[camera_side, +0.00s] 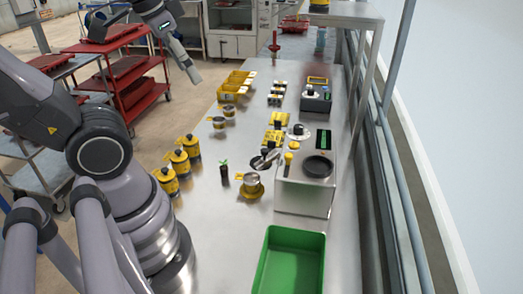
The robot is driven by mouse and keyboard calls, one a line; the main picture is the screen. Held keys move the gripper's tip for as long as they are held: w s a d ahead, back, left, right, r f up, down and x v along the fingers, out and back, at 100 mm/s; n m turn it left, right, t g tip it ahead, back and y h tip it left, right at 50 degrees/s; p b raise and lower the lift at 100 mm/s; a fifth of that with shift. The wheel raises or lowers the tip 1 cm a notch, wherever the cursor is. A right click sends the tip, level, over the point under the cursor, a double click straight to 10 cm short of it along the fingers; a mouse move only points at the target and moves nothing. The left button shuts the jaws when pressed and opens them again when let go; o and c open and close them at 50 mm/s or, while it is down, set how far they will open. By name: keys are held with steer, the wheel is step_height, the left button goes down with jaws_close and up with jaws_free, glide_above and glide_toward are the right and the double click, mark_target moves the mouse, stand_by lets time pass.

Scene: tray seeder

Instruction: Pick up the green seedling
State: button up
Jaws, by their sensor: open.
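The green seedling (224,174) stands upright on the steel bench, a small dark plug with little green leaves on top. It is left of a yellow-based cup and right of several yellow canisters. My gripper (194,76) is up at the top left, high and well apart from the seedling, with nothing seen in it. It is open, though its fingers are small and hard to make out in this view.
Yellow canisters (179,164) stand left of the seedling. A yellow-based cup (252,187) and a steel machine (304,190) stand right of it. A green tray (290,237) lies in front. Yellow bins (232,91) are farther back. Bench around the seedling's front is clear.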

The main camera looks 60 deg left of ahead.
steer(key=w+a+f+m+g+y, duration=0.2)
steer(key=w+f+m+g+y, duration=0.3)
steer(key=f, duration=0.3)
steer(key=m+y, duration=0.8)
steer(key=m, duration=0.4)
glide_toward(226, 169)
steer(key=a, duration=0.2)
steer(key=a+f, duration=0.1)
steer(key=shift+s+a+f+t, duration=0.1)
steer(key=shift+s+a+t, duration=0.2)
steer(key=shift+x, duration=3)
steer(key=shift+d+f, duration=0.1)
steer(key=c, duration=0.9)
